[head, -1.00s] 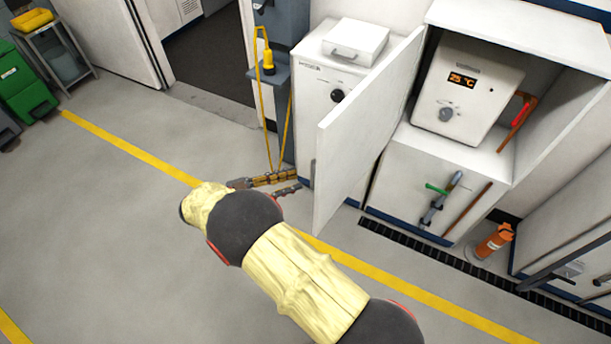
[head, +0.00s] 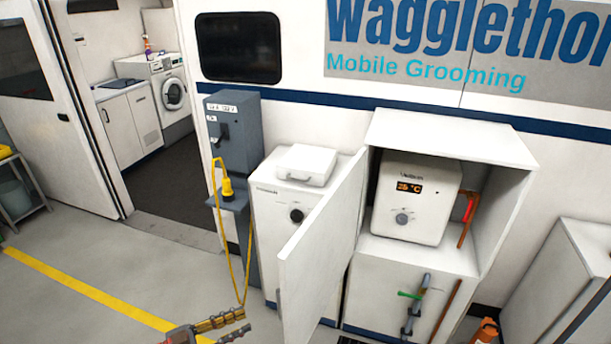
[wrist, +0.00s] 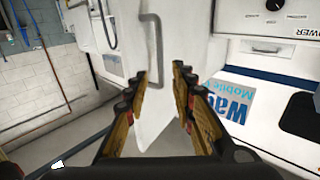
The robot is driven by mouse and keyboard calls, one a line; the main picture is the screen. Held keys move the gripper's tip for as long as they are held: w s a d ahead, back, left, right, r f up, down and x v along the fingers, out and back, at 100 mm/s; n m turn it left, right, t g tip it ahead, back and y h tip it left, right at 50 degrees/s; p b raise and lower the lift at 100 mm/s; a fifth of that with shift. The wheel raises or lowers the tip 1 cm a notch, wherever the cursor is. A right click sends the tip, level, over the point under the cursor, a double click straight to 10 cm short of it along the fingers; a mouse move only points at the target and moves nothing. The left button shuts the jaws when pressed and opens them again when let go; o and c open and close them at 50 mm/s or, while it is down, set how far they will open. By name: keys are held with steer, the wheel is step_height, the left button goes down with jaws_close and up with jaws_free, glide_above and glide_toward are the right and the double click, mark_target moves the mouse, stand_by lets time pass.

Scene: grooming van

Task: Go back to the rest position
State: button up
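My gripper (head: 243,322) shows at the bottom of the head view, in front of the yellow cable loop and left of the open white cabinet door (head: 322,255). Its two fingers are spread apart. In the wrist view my gripper (wrist: 160,78) is open, with no object held between its fingers. A white panel with a grey handle (wrist: 153,45) lies beyond the fingertips; I cannot tell if they touch it. Most of my arm is outside the head view.
The open cabinet holds a white heater unit (head: 416,200) reading a temperature. A white appliance (head: 270,205) and a grey power post (head: 234,140) with a yellow cable (head: 217,205) stand left of the door. An orange cylinder (head: 486,331) stands lower right.

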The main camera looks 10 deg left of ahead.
steer(key=w+a+f+n+t+y, duration=0.2)
steer(key=w+a+f+n+y, duration=0.4)
steer(key=a+f+y, duration=0.45)
steer(key=s+a+r+n+g+y, duration=0.1)
steer(key=a+n+g+y, duration=0.25)
steer(key=a+y, duration=0.6)
steer(key=s+d+r+n+g, duration=0.35)
steer(key=d+r, duration=0.25)
steer(key=d, duration=0.2)
steer(key=s+d+r+n+g, duration=0.2)
steer(key=s+d+r+g, duration=0.2)
steer(key=d+r, duration=0.35)
steer(key=s+d+r+m+t+h, duration=0.1)
steer(key=d+r, duration=0.4)
steer(key=d, duration=1.1)
steer(key=s+d+r+m+t+h, duration=0.1)
steer(key=s+d+r, duration=0.5)
steer(key=d, duration=1)
steer(key=s+d+r+m+t+h, duration=0.1)
steer(key=s+d+r+h, duration=0.3)
steer(key=d, duration=1.2)
step_height(320, 180, up, 2)
steer(key=shift+s+d+m, duration=0.15)
steer(key=shift+d+m, duration=0.25)
steer(key=shift+m, duration=0.4)
